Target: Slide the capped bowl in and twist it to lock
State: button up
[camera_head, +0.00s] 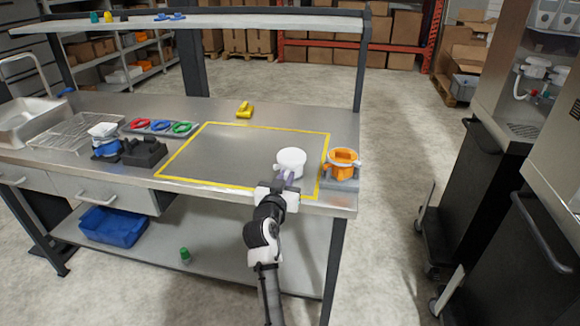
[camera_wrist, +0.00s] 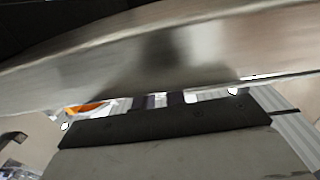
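A white round capped bowl (camera_head: 291,158) sits at the right part of the steel bench, inside the yellow outline near its front right corner. My gripper (camera_head: 286,176) reaches in from the front, its fingertips at the bowl's near side. Whether they grip it or only touch it is hidden. In the wrist view the dark fingers (camera_wrist: 159,101) show small, slightly apart, with something pale between them. An orange holder (camera_head: 341,158) on a grey base stands just right of the bowl; a bit of orange (camera_wrist: 86,107) also shows in the wrist view.
Yellow tape (camera_head: 215,184) bounds a mostly clear area of bench. A yellow item (camera_head: 244,110) lies behind it. A tray of coloured rings (camera_head: 158,127), a black block (camera_head: 145,152) and a white-and-blue item (camera_head: 104,138) stand left. A shelf (camera_head: 215,22) spans above the back.

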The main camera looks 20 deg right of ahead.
grip_shut()
